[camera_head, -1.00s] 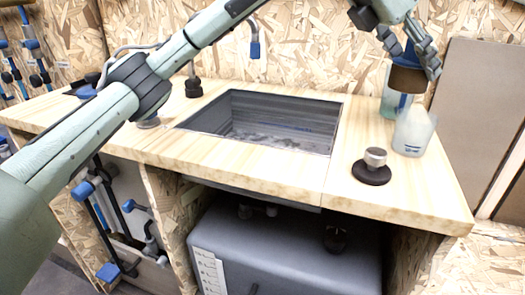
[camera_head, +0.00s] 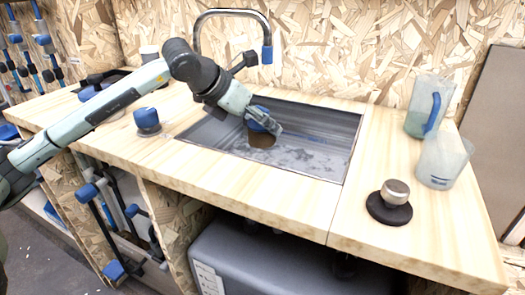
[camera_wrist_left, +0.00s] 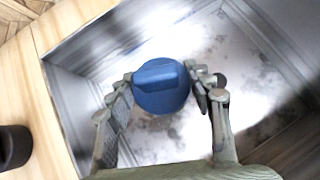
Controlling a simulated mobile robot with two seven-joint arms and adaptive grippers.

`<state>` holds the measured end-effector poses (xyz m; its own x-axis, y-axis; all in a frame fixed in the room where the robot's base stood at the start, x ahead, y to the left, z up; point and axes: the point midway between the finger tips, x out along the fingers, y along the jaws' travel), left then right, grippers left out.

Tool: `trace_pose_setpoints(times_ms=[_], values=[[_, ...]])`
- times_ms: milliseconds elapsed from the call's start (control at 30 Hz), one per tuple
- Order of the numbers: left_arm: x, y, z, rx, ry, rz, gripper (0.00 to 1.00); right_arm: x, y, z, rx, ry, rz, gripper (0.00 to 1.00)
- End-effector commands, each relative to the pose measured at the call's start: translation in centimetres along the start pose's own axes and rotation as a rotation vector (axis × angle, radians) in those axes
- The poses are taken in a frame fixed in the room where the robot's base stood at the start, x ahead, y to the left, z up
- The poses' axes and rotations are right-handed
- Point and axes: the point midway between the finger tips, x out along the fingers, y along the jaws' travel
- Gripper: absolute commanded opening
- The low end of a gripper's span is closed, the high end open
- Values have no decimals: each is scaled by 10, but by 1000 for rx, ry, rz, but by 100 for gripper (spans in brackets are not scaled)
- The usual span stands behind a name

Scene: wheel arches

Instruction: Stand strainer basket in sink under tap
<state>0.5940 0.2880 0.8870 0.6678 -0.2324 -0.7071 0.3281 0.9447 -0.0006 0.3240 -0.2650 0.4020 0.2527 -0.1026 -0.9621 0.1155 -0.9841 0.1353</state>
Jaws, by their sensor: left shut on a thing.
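My left gripper (camera_head: 265,122) is shut on the blue top of the strainer basket, whose brown body (camera_head: 261,140) hangs below the fingers. The basket is upright inside the sink opening (camera_head: 335,177), toward its back left. In the left wrist view the round blue top (camera_wrist_left: 162,88) sits between the two fingers, hiding the basket's body. I cannot tell whether its base touches the sink floor. The curved metal tap (camera_head: 232,13) rises behind the sink, its blue-tipped spout (camera_head: 267,54) above and behind the basket. My right gripper is not in view.
Two clear jugs stand on the right counter, one with a blue handle (camera_head: 432,112) and one frosted (camera_head: 442,160). A metal knob on a black disc (camera_head: 392,200) is nearer. A blue-topped item (camera_head: 147,121) stands left of the sink. The front counter strip is clear.

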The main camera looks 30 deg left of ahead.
Motion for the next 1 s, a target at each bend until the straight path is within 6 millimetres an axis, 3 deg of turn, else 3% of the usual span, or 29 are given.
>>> trace_pose_setpoints(times_ms=[500,967,1000], values=[[43,0,-43,-1,2,-1,18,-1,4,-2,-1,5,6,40],[46,0,-46,0,-2,-1,18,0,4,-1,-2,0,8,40],[46,0,-46,0,-1,-1,53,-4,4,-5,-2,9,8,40]])
